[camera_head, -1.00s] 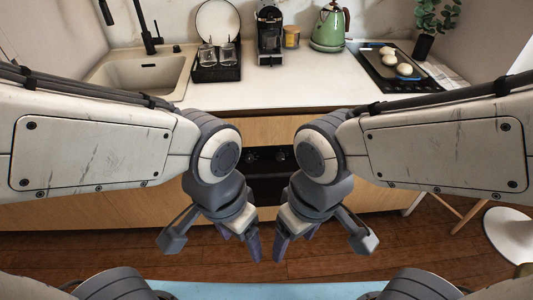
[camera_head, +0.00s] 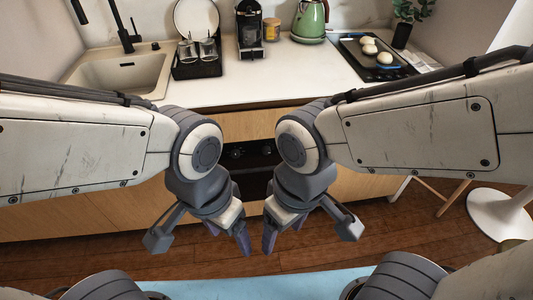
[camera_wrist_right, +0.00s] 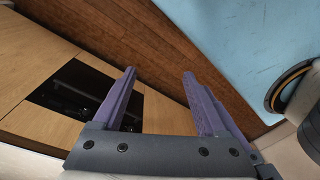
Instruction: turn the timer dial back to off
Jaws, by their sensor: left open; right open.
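Two small dark knobs, one on the left (camera_head: 237,152) and one on the right (camera_head: 266,149), sit on the black oven front (camera_head: 254,184) below the counter. I cannot tell which is the timer dial or read its setting. The oven front also shows dark in the right wrist view (camera_wrist_right: 72,95). My left gripper (camera_head: 229,238) is open and empty, pointing down in front of the cabinets. My right gripper (camera_head: 284,234) is open and empty beside it; its two purple fingers stand apart in the right wrist view (camera_wrist_right: 160,76). Neither touches the knobs. My arms partly hide the oven's sides.
Wooden cabinet fronts (camera_head: 340,186) flank the oven. The counter (camera_head: 280,78) above holds a dish rack (camera_head: 196,66), coffee machine (camera_head: 249,26), green kettle (camera_head: 309,20) and a tray with buns (camera_head: 372,62). A white stool (camera_head: 500,212) stands at right. The wooden floor between is clear.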

